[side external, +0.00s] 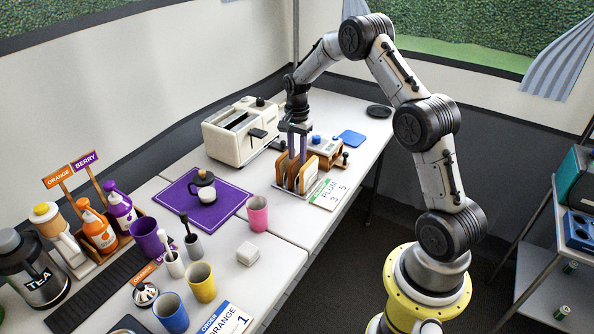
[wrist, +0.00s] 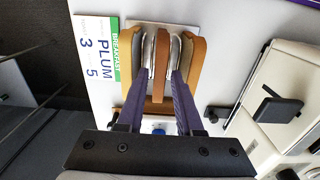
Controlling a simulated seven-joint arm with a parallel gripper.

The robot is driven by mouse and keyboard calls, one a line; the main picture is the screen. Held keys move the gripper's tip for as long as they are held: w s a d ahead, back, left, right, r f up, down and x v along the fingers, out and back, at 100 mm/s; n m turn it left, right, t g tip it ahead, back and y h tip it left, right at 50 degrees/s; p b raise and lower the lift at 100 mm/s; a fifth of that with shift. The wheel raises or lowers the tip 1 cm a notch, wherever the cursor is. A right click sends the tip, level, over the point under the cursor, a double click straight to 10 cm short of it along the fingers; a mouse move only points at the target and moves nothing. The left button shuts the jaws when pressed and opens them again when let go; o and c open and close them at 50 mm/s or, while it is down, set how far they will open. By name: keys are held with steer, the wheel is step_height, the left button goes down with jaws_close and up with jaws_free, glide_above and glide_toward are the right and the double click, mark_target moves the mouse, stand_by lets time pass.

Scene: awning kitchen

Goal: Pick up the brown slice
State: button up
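Several bread-like slices stand upright in a rack (side external: 283,189) on the table, in shades from tan to brown. In the wrist view, a darker brown slice (wrist: 158,88) stands in the middle, between a tan slice (wrist: 131,98) on the left and an orange-tan slice (wrist: 198,50) on the right. My gripper (side external: 297,157) points down into the rack. In the wrist view its two purple fingers (wrist: 161,75) straddle the middle brown slice, one on each side and very near it. Whether they press on it cannot be told.
A white toaster (side external: 238,131) stands behind and left of the rack. A "PLUM 3 5" card (side external: 328,192) lies right beside the rack. A purple mat (side external: 190,214) with a small pot (side external: 203,189) and a pink cup (side external: 257,215) are to the left.

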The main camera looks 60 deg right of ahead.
step_height(320, 180, down, 2)
steer(key=shift+f, duration=0.1)
jaws_close()
